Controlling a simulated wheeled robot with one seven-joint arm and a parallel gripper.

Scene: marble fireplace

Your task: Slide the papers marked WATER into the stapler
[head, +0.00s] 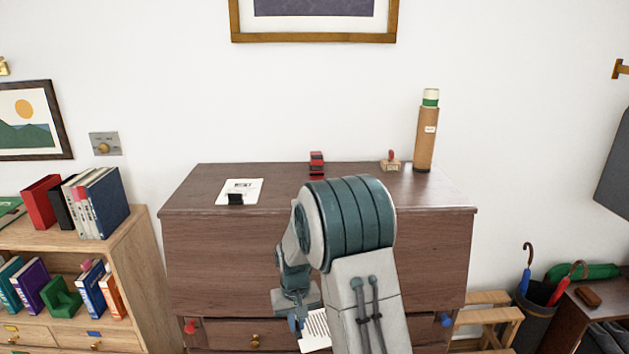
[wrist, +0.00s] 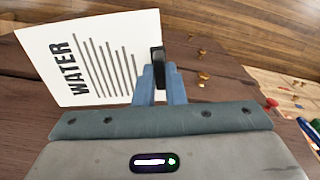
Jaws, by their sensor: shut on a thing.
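The papers marked WATER (wrist: 85,62) are a white sheet or stack with black lines, with a black clip (wrist: 157,58) at one edge. My gripper (wrist: 159,75) has its blue fingers shut on that clip. In the head view the papers (head: 317,333) hang low before the cabinet front, beside my gripper (head: 297,325) and partly behind my arm. A small red and black object, apparently the stapler (head: 316,164), stands at the back of the cabinet top. It is not visible in the wrist view.
The dark wood cabinet (head: 195,190) also bears another white sheet (head: 251,184) with a black clip, a red-handled stamp (head: 391,162) and a tall cardboard tube (head: 426,140). A bookshelf (head: 150,262) stands at left, an umbrella bin (head: 530,318) at right. Much of the cabinet top is clear.

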